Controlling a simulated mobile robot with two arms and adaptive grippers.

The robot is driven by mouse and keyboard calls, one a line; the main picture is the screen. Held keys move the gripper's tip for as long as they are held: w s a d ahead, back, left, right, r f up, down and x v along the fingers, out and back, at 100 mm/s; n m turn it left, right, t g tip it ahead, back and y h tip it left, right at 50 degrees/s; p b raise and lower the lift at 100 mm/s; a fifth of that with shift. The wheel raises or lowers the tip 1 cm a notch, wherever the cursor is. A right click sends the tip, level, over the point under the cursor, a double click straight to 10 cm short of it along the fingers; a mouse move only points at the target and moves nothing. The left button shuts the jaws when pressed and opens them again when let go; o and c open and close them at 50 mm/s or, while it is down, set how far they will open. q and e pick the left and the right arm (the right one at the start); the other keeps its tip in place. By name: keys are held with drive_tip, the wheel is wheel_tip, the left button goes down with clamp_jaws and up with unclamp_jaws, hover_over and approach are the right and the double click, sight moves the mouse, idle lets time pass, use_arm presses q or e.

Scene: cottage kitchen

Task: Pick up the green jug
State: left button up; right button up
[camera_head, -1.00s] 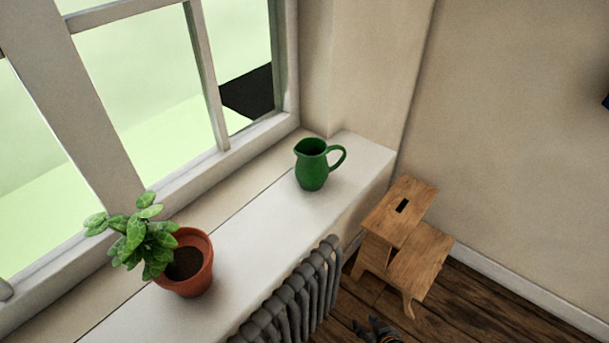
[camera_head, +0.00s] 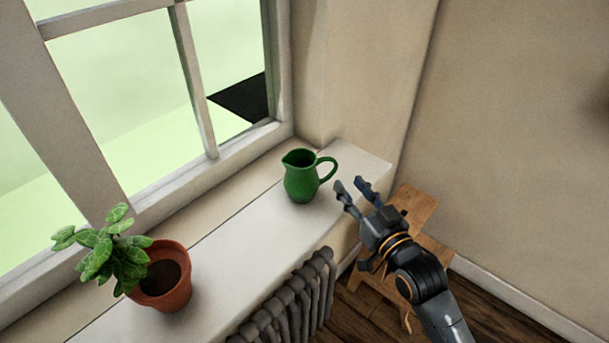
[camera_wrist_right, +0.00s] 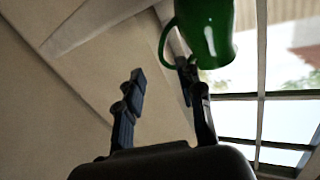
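The green jug (camera_head: 300,181) stands upright on the white window sill, its handle pointing right and its spout left. My right gripper (camera_head: 353,190) is open and empty, just right of the jug's handle in the head view, with its fingers pointing up and left towards it. In the right wrist view the green jug (camera_wrist_right: 205,25) is at the top, cut off by the frame edge, with its handle on the left. The two fingers of my right gripper (camera_wrist_right: 162,82) are spread there, and one fingertip overlaps the jug's handle; contact cannot be told. My left gripper is out of view.
A potted plant (camera_head: 164,287) stands on the sill (camera_head: 225,245) at lower left, well apart from the jug. A grey radiator (camera_head: 290,303) is below the sill's front edge. A wooden step stool (camera_head: 415,205) stands behind my right arm. A wall rises behind the jug.

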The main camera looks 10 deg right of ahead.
sight(337, 167)
drive_tip(key=shift+x, duration=1.25)
drive_tip(key=shift+w+a+r+p, duration=0.15)
drive_tip(key=shift+w+r+p, duration=0.1)
drive_tip(key=shift+w+p, duration=0.15)
drive_tip(key=p+x, duration=0.1)
drive_tip(key=x, duration=0.2)
drive_tip(key=shift+w+a+r, duration=0.15)
drive_tip(key=shift+w, duration=0.1)
drive_tip(key=shift+w+a, duration=0.1)
drive_tip(key=shift+w, duration=0.25)
drive_tip(key=shift+s, duration=0.1)
clamp_jaws()
